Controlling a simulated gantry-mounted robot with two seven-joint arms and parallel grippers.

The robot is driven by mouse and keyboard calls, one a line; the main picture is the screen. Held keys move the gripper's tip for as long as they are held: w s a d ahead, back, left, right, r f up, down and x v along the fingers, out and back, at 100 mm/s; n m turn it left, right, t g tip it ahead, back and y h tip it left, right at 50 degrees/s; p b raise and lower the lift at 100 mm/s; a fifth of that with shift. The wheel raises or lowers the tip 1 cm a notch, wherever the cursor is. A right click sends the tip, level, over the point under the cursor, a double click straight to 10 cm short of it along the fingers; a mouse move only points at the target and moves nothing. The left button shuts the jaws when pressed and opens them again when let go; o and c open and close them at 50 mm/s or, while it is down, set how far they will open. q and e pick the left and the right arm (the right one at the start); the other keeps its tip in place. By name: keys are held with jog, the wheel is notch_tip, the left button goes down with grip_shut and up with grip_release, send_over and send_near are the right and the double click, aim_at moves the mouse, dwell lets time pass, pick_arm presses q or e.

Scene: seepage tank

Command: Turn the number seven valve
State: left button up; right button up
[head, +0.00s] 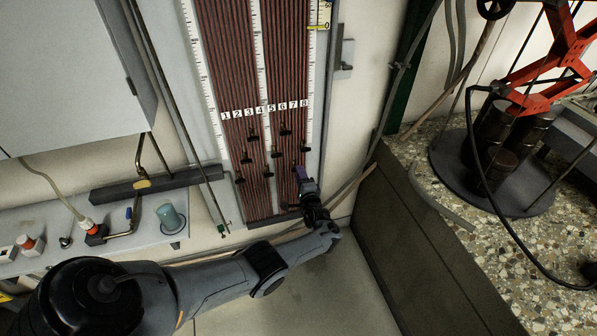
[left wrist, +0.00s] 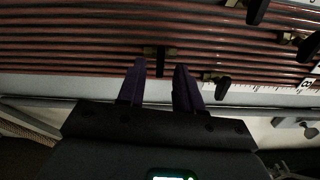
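The manometer panel (head: 233,70) stands against the wall with dark red tubes and number labels 1 to 8 (head: 265,110). Small black-handled valves sit on the tubes below the labels. My left gripper (head: 299,172) is at the panel's lower right, over the tubes under 7 and 8. In the left wrist view its two purple fingers (left wrist: 160,84) are apart. A valve, seemingly number seven (left wrist: 160,62), lies just beyond and between the fingertips, its black handle across the tubes. Contact cannot be told. The number eight valve (left wrist: 221,86) is just right of the fingers. My right gripper is not in view.
Another valve (left wrist: 257,11) shows at the upper right of the left wrist view. A speckled stone counter (head: 480,250) with a red jack (head: 560,60) is on the right.

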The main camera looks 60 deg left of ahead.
pick_arm(q)
jog(key=p+v, duration=0.3)
jog(key=v, duration=0.6)
